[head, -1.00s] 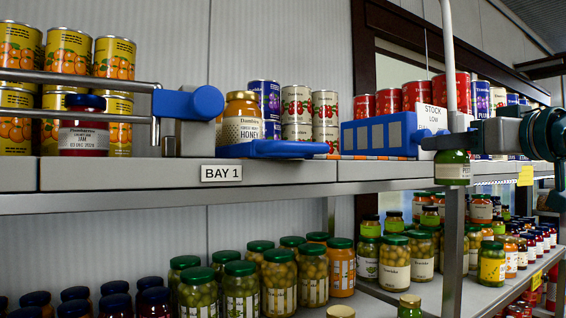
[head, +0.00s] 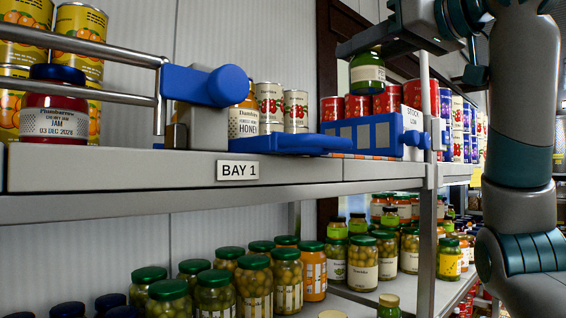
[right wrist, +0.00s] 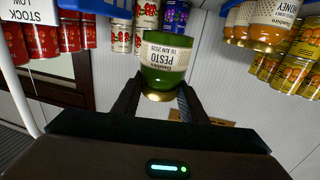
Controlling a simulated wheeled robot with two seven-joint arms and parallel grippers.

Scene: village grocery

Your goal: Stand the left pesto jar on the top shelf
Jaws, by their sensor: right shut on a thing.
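The pesto jar (head: 367,74), green with a cream label, hangs upright under my right gripper (head: 375,48). In the right wrist view the label on the jar (right wrist: 166,64) reads PESTO, and the fingers (right wrist: 156,95) are shut around its gold lid end. The jar is held above the level of the top shelf (head: 105,168), clear of its surface, and shows in front of the red cans. My left gripper is not in view.
A honey jar (head: 243,120) stands behind a blue tray (head: 270,143). Lower shelves hold many jars.

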